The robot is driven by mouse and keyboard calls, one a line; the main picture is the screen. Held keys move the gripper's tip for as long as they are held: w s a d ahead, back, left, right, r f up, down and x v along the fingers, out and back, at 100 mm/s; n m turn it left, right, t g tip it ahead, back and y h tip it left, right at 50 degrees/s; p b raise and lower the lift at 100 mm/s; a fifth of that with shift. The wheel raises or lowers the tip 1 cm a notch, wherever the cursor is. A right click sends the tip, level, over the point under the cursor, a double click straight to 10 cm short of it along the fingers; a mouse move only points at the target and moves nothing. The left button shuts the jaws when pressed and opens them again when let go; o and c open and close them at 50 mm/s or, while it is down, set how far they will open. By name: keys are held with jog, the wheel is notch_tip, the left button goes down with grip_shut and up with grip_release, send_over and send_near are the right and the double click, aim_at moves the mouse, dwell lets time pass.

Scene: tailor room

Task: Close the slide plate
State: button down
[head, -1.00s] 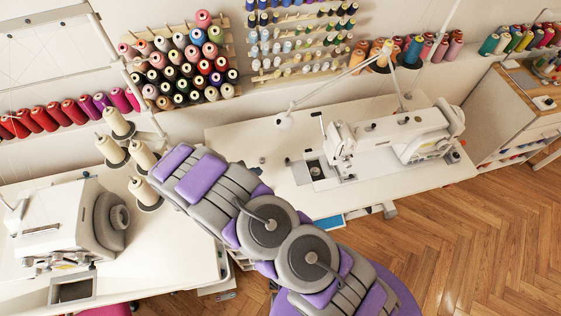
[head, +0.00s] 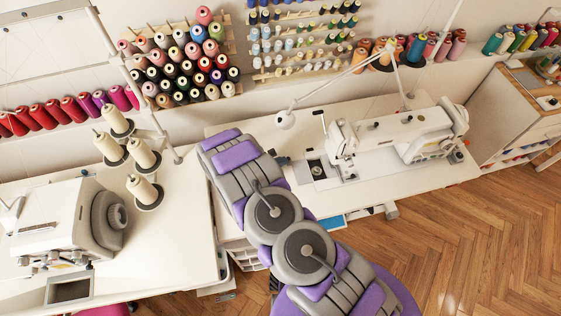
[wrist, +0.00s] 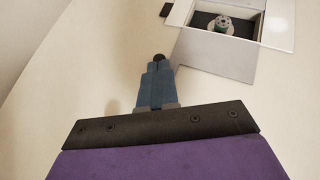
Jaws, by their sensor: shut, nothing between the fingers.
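The white sewing machine (head: 405,135) stands on the right-hand table. Left of its needle area is a bed opening (head: 317,170). In the wrist view the opening (wrist: 243,31) is uncovered and shows a round metal bobbin part (wrist: 222,25) in a dark recess. A flat grey slide plate (wrist: 217,56) lies on the near side of the opening, slid out over the tabletop. My gripper (wrist: 158,62) is shut and empty, its blue-grey fingers close to the plate's left edge; contact cannot be told.
The white table (head: 430,178) is mostly clear around the opening. A small black piece (wrist: 167,9) sits left of the opening. A second machine (head: 60,225) and cream thread cones (head: 143,155) stand on the left table. A thin lamp arm (head: 320,92) reaches over the right table.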

aim_at(298, 162)
dwell(0.3)
jog(key=shift+w+d+r+p, duration=0.1)
jog(key=shift+w+d+p, duration=0.15)
jog(key=shift+d, duration=0.25)
jog(key=shift+w+d+r+p, duration=0.1)
jog(key=shift+d+p, duration=0.15)
jog(key=shift+d, duration=0.2)
jog(key=shift+w+d+f, duration=0.1)
jog(key=shift+w+d, duration=0.1)
jog(key=shift+d, duration=0.6)
jog(key=shift+w+d, duration=0.15)
jog(key=shift+d, duration=0.65)
jog(key=shift+w+d+f, duration=0.1)
jog(key=shift+w+d, duration=0.1)
jog(key=shift+d, duration=0.6)
jog(key=shift+r, duration=0.1)
